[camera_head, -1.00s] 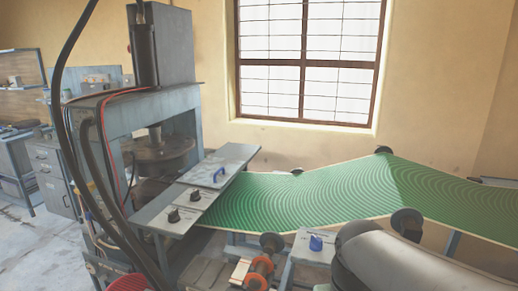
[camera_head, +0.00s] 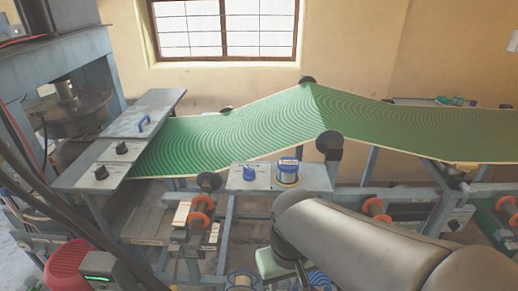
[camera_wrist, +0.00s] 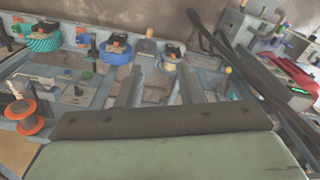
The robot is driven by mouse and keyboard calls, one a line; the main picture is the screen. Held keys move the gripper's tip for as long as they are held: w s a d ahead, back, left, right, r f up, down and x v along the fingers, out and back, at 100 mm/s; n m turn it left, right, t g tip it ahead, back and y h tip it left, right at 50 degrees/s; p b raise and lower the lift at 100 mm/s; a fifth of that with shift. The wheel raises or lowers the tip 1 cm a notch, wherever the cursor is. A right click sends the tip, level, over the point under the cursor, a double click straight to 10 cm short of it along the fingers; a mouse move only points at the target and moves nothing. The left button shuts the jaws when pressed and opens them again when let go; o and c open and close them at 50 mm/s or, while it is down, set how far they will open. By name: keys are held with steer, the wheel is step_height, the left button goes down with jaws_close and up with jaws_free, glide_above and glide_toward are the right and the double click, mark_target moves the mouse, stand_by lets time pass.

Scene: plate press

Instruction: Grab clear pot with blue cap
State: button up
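The clear pot with blue cap (camera_head: 288,171) stands on a small grey panel in front of the green belt, in the head view. I cannot make it out with certainty in the wrist view. My gripper (camera_wrist: 160,70) shows two grey fingers standing apart with nothing between them in the wrist view. In the head view, my pale green gripper body (camera_head: 275,263) is below and apart from the pot, in front of the panel. Its fingers are hard to see there.
A blue knob (camera_head: 249,174) sits left of the pot on the same panel. The green belt (camera_head: 240,125) runs behind. An orange-ringed roller (camera_head: 200,211) is at front left, the press (camera_head: 65,105) at far left. Blue and teal coils (camera_wrist: 117,50) show in the wrist view.

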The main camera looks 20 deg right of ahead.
steer(key=o, duration=1)
step_height(320, 180, up, 24)
steer(key=m+b, duration=0.4)
steer(key=m, duration=1.4)
glide_above(289, 162)
steer(key=shift+m+g, duration=0.3)
steer(key=shift+g, duration=0.1)
steer(key=f, duration=0.7)
steer(key=f+b, duration=0.1)
steer(key=f, duration=0.3)
steer(key=shift+s, duration=0.3)
steer(key=shift+w+f, duration=0.2)
steer(key=shift+f, duration=2.65)
